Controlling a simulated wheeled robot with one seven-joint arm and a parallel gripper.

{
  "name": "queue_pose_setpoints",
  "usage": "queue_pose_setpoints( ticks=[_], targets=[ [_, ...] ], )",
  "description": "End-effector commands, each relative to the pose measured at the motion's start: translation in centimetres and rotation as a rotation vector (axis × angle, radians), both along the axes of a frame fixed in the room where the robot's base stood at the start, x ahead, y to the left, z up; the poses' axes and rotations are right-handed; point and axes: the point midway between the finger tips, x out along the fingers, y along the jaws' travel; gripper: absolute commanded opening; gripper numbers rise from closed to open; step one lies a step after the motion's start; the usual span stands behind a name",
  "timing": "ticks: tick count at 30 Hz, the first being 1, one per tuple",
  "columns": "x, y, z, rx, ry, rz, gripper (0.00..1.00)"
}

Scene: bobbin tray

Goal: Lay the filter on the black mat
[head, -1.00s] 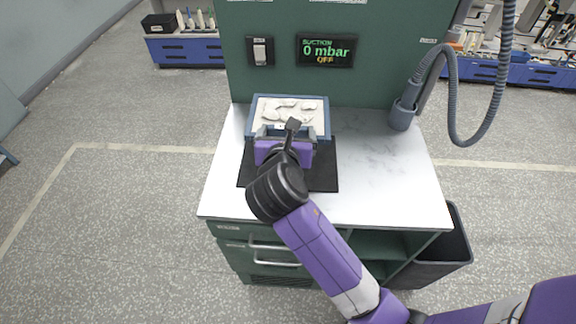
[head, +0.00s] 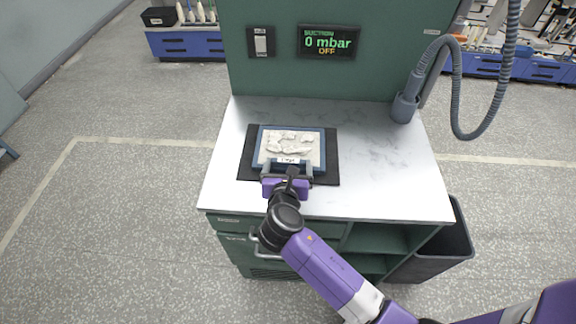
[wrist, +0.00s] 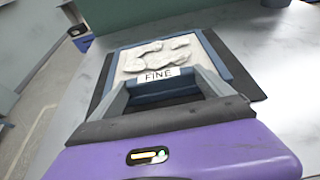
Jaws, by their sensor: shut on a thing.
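The filter (head: 291,145) is a blue-framed panel with a pale, lumpy face. In the wrist view the filter (wrist: 165,55) shows a label reading "FINE" on its near edge. It lies over the black mat (head: 331,160), inside the mat's outline in the head view; whether it touches the mat or hovers just above I cannot tell. My purple gripper (head: 287,171) is shut on the filter's near edge, at the front of the mat. The gripper's grey fingers (wrist: 172,92) hide part of that edge. The mat's dark border (wrist: 232,68) shows beside the filter in the wrist view.
The white worktop (head: 375,165) is clear to the right. A green panel behind carries a switch (head: 261,42) and a display (head: 329,42) reading "SUCTION 0 mbar OFF". A grey hose (head: 490,105) hangs at the right, above a dark bin (head: 440,250).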

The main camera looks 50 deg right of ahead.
Motion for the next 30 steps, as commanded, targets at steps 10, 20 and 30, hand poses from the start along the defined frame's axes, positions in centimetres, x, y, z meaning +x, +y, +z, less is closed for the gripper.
queue_pose_setpoints(
  ticks=[10,20,30],
  targets=[
    [0.0,0.0,-0.2,-0.001,-0.002,0.001,0.41],
    [0.0,0.0,-0.2,0.0,-0.002,-0.001,1.0],
    [-2.4,3.3,1.6,0.0,-0.002,0.004,1.0]
  ],
)
